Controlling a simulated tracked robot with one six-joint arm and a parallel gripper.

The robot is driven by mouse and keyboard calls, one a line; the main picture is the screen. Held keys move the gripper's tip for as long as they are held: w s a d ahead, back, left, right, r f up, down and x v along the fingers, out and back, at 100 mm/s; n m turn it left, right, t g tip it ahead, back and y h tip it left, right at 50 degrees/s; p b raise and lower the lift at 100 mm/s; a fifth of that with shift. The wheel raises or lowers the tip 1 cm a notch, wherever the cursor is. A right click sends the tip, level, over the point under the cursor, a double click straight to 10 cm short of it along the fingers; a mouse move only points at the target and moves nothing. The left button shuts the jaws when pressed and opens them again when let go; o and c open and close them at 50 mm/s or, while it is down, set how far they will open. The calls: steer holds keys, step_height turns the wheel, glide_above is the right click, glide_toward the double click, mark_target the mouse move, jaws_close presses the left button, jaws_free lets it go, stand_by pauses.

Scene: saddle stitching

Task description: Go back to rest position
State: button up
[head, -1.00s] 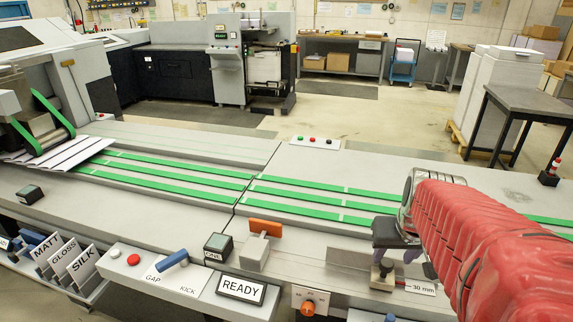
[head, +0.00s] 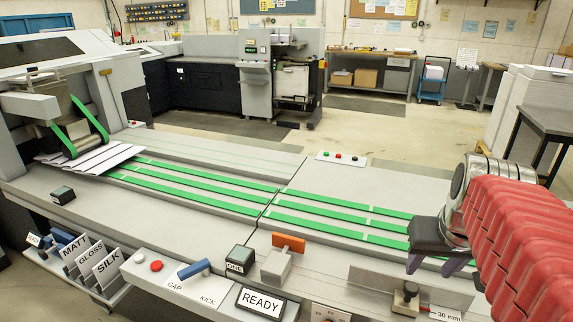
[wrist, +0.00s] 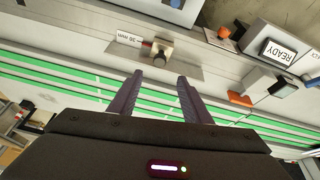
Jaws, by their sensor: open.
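My gripper (head: 440,264) is at the right of the head view, at the end of my red-sleeved arm. It hangs above the green-belted conveyor bed, behind and above the metal stop block with the 30 mm tag (head: 445,314). In the wrist view my gripper (wrist: 160,85) shows two dark fingers spread apart with nothing between them. The stop block (wrist: 161,52) lies beyond the fingertips in that view, apart from them.
The bed's front edge carries an orange-topped lever (head: 288,243), a blue GAP/KICK handle (head: 193,269) and a READY sign (head: 261,302). Fanned sheets (head: 90,158) lie on the belts at left. MATT, GLOSS and SILK cards (head: 92,255) stand front left. Open floor lies behind the bed.

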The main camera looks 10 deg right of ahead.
steer(key=a+f+n+y, duration=0.1)
steer(key=a+f+n, duration=0.1)
steer(key=a, duration=0.8)
steer(key=s+a+f+n+t+y, duration=0.1)
steer(key=a+f+n, duration=0.1)
steer(key=a, duration=0.8)
steer(key=shift+a+f+n+t, duration=0.15)
steer(key=shift+a+n+t, duration=0.15)
steer(key=shift+n, duration=0.2)
steer(key=shift+d, duration=0.15)
